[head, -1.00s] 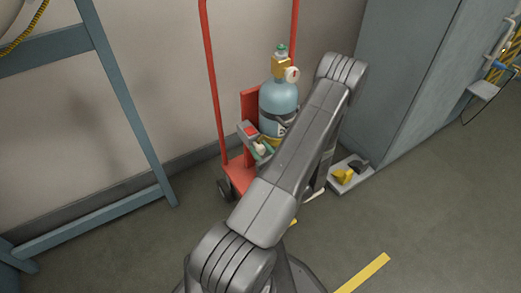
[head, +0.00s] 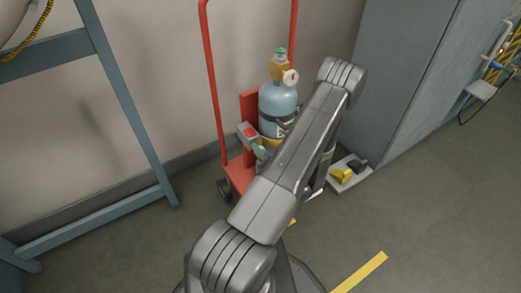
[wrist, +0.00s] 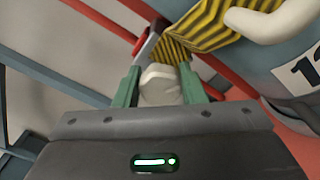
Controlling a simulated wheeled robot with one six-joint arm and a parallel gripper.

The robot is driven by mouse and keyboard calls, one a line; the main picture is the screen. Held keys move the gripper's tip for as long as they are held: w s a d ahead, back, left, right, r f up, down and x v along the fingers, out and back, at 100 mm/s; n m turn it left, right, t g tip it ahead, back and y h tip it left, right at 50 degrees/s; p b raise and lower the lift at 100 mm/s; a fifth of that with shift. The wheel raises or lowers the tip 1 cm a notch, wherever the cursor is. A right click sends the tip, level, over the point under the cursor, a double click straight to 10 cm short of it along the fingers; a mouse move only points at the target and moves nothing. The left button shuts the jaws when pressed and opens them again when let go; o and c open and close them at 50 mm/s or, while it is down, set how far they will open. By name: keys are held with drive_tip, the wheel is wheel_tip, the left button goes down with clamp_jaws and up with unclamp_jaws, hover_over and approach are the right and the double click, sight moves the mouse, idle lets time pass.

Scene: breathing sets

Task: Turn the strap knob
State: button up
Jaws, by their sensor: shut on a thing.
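The strap knob (wrist: 160,85) is a pale, rounded piece in the middle of the wrist view. My gripper (wrist: 160,84) has one green finger on each side of it and is shut on it. A yellow-and-black striped strap (wrist: 203,27) runs just beyond the knob. The blue-grey gas cylinder (head: 278,98) stands upright on a red cart (head: 239,172); its side with a number label also shows in the wrist view (wrist: 295,72). In the head view my green fingertips (head: 260,149) are at the cylinder's lower left, and my arm hides part of the cylinder and the knob.
A grey box with a red top patch (head: 247,131) sits left of the cylinder, close to my fingers. A blue-grey cabinet (head: 405,80) stands right. A small tray with yellow and dark items (head: 347,174) lies on the floor. A blue frame (head: 120,90) stands left.

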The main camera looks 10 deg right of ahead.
drive_tip(key=m+p, duration=0.1)
drive_tip(key=m, duration=0.4)
drive_tip(key=shift+m, duration=0.3)
drive_tip(key=m+p, duration=0.1)
drive_tip(key=m, duration=0.4)
drive_tip(key=shift+f+m, duration=0.15)
drive_tip(key=shift+m, duration=0.25)
drive_tip(key=o, duration=1)
drive_tip(key=p+v, duration=0.2)
drive_tip(key=v, duration=1.2)
